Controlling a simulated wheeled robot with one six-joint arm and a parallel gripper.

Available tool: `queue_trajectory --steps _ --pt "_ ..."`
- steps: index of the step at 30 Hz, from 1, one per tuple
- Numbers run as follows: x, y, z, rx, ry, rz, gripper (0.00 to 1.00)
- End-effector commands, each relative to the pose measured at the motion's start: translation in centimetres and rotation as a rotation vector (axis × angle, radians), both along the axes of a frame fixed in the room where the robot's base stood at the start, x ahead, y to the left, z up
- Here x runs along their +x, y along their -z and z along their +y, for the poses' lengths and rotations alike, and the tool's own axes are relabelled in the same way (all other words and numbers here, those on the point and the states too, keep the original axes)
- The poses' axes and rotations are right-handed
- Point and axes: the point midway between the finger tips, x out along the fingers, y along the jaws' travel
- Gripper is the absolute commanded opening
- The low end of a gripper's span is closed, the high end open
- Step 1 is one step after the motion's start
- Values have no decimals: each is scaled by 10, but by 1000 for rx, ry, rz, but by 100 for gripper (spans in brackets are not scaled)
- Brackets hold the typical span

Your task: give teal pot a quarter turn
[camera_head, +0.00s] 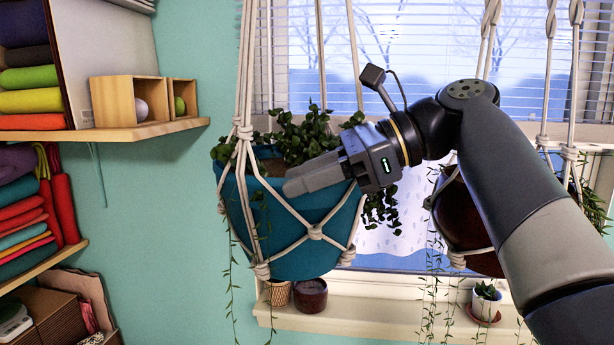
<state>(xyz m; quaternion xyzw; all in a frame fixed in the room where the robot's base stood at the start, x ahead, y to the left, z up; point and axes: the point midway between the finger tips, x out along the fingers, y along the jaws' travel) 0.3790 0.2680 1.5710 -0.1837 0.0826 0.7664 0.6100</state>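The teal pot (310,258) hangs in a white rope net in front of the window, left of centre. A leafy green plant (305,135) grows in it, and some vines trail below. My gripper (290,188) reaches in from the right, with its fingers pointing left across the pot's upper front, near the rim. Whether the fingers touch the pot or the ropes cannot be told. The fingers look close together from this side, and the gap between them is hidden. The far side of the pot is hidden.
A dark brown pot (468,225) hangs to the right, partly behind my arm. The window sill (370,318) below holds small pots, including a succulent (486,300). Wooden shelves (150,133) with folded fabrics stand at left. Bare teal wall lies between shelves and pot.

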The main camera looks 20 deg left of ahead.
Motion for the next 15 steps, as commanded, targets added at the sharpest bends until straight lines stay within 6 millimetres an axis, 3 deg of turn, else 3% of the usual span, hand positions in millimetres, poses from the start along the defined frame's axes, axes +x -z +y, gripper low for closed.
queue_trajectory --steps 8,15 --pt "0 -2 -2 2 1 -2 26" --pt "8 -15 -33 2 7 -5 26"
